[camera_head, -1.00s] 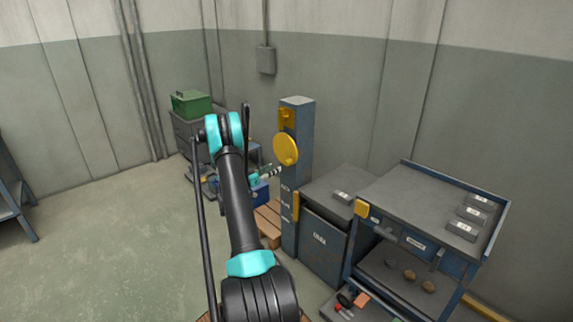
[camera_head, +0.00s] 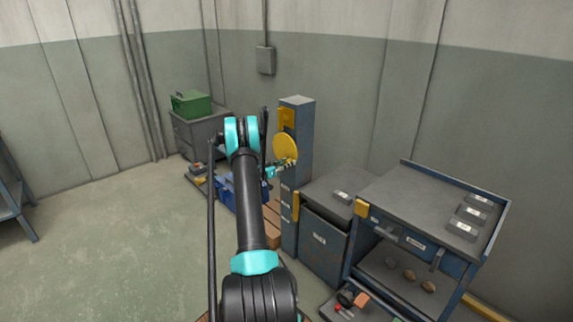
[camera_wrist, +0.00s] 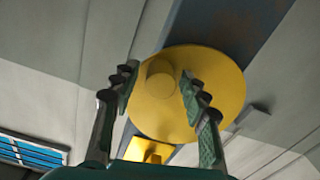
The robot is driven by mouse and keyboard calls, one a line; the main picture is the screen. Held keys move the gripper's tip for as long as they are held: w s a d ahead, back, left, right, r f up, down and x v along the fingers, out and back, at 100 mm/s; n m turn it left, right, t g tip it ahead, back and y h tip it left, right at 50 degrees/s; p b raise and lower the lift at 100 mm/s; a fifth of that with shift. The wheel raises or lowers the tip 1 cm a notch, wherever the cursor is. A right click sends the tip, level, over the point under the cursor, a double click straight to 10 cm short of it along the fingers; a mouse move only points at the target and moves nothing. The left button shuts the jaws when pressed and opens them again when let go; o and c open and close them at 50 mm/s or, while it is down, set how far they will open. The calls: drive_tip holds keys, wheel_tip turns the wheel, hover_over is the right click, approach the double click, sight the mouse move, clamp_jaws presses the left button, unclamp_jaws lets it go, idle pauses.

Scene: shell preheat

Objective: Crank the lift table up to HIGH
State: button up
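The yellow crank disc (camera_head: 285,144) is on the front of a tall blue column (camera_head: 299,110). In the wrist view the disc (camera_wrist: 222,78) fills the middle, and its round yellow knob (camera_wrist: 160,76) points toward me. My gripper (camera_head: 286,164) is at the disc's lower edge in the head view. In the wrist view it is open (camera_wrist: 159,84), one finger on each side of the knob with gaps showing. I cannot tell how deep the knob sits between the fingers. A yellow marker (camera_head: 296,206) is low on the column, beside small labels too small to read.
A grey-topped cabinet (camera_head: 328,238) stands right of the column. A blue workbench (camera_head: 400,190) with several grey blocks is farther right. Behind my arm are a blue crate (camera_head: 228,190), a wooden pallet (camera_head: 272,226) and a green box (camera_head: 191,103).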

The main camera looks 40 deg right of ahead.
clamp_jaws()
drive_tip(key=shift+w+f+m, duration=0.1)
drive_tip(key=shift+f+m, duration=0.05)
drive_tip(key=shift+m, duration=0.15)
